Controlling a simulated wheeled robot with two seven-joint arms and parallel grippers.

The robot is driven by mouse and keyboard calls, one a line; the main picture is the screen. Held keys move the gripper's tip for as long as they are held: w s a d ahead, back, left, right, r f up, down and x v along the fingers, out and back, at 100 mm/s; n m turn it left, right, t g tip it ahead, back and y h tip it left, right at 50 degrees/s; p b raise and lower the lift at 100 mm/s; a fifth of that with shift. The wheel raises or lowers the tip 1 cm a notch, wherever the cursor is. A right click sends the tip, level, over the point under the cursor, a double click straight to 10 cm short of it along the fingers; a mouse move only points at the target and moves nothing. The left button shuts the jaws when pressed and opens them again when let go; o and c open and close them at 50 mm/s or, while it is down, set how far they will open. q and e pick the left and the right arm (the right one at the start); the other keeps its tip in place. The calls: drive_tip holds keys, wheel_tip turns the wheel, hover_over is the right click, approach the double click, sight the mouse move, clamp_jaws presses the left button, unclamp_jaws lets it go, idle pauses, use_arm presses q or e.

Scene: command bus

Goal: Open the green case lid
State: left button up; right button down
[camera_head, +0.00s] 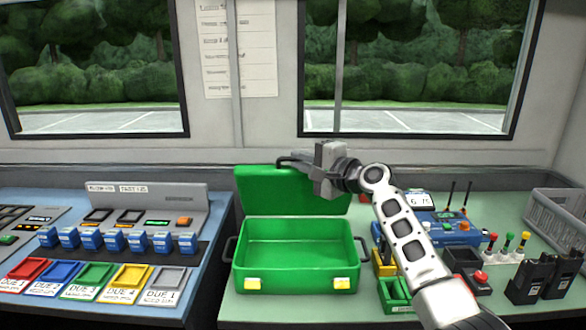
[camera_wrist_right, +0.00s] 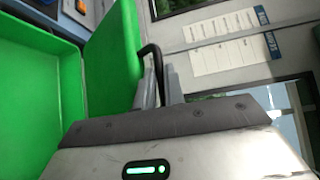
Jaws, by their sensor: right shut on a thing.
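The green case (camera_head: 255,283) stands on the pale green counter with its empty inside showing. Its green lid (camera_head: 265,188) is raised and stands up along the back of the case. My right gripper (camera_head: 306,164) is at the lid's top edge, shut on the black lid handle (camera_head: 284,159). In the right wrist view, the lid (camera_wrist_right: 112,60) is beside the fingers (camera_wrist_right: 160,92), and the handle (camera_wrist_right: 150,52) runs down between them. The wrist body hides part of the case there. My left gripper is not in view.
Blue boxes (camera_head: 113,241) and coloured trays (camera_head: 133,277) fill the blue desk at left. A blue device (camera_head: 448,228), black radios (camera_head: 528,278) and a grey crate (camera_head: 556,217) stand at right. A wall with windows is close behind the lid.

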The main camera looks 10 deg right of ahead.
drive_tip(key=shift+r, duration=0.3)
drive_tip(key=c, duration=1.5)
unclamp_jaws()
drive_tip(key=shift+f, duration=0.1)
drive_tip(key=shift+s+d, duration=0.1)
drive_tip(key=shift+d, duration=0.05)
drive_tip(key=b+v, duration=0.1)
drive_tip(key=v, duration=1.4)
drive_tip(key=shift+s+d, duration=0.2)
drive_tip(key=shift+s, duration=0.1)
